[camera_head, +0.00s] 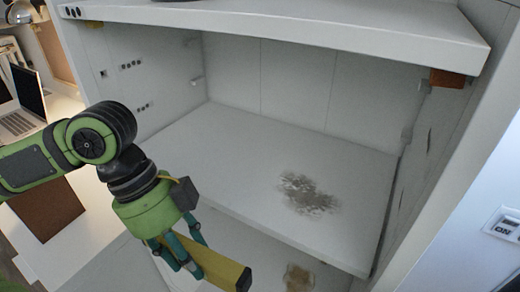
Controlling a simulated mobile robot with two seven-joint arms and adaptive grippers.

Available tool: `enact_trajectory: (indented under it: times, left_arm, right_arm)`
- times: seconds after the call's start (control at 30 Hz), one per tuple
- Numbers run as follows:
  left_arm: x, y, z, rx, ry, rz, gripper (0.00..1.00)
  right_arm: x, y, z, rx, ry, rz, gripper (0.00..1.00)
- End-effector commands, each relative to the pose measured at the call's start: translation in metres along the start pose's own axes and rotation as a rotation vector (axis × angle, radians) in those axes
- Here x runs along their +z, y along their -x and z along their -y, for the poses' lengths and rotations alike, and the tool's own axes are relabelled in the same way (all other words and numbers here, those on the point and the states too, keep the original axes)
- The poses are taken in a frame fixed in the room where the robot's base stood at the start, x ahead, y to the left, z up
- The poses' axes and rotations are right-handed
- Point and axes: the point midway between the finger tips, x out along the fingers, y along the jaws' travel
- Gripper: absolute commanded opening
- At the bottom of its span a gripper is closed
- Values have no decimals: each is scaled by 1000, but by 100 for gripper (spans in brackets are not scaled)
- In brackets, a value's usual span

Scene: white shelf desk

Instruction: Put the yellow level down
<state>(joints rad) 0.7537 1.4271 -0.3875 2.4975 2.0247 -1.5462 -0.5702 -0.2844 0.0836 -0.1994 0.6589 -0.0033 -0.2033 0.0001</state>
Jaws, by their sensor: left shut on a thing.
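The yellow level (226,270) is a long yellow bar with a dark end, at the bottom middle of the head view. My left gripper (187,262) is shut on it, with teal fingers around its left part. The level slants down to the right, in front of the shelf's front edge. Its left end is partly hidden by the fingers. I cannot tell whether it touches the lower surface. My right gripper is not in view.
The white shelf board (240,145) is bare except for a grey-brown stain (308,194). A lower surface with a brown stain (299,280) shows beneath. The upper shelf (300,22) overhangs, and side walls close in the compartment. A laptop (22,110) stands at the far left.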

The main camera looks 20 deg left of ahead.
Motion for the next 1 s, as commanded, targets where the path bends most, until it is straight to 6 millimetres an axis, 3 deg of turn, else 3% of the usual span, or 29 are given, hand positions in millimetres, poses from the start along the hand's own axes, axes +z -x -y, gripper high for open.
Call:
enact_trajectory:
  times: [0.03, 0.1, 0.27, 0.37, 0.47, 0.8, 1.0]
  left_arm:
    - [-9, 21, -5, -3, -17, 1, 7]
    - [-14, 38, -13, 6, -32, 2, 7]
    - [-21, 59, -26, 22, -56, 0, 7]
    - [-23, 64, -23, 28, -64, -4, 7]
    - [-26, 66, -8, 31, -69, -9, 7]
    - [-31, 62, 80, 29, -63, -7, 7]
    - [-31, 59, 108, 29, -63, -4, 7]
  right_arm:
    - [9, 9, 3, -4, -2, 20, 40]
    - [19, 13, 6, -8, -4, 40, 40]
    - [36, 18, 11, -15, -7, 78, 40]
    - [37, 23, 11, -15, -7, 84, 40]
    - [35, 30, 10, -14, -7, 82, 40]
    - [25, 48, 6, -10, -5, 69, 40]
    - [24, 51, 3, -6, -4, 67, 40]
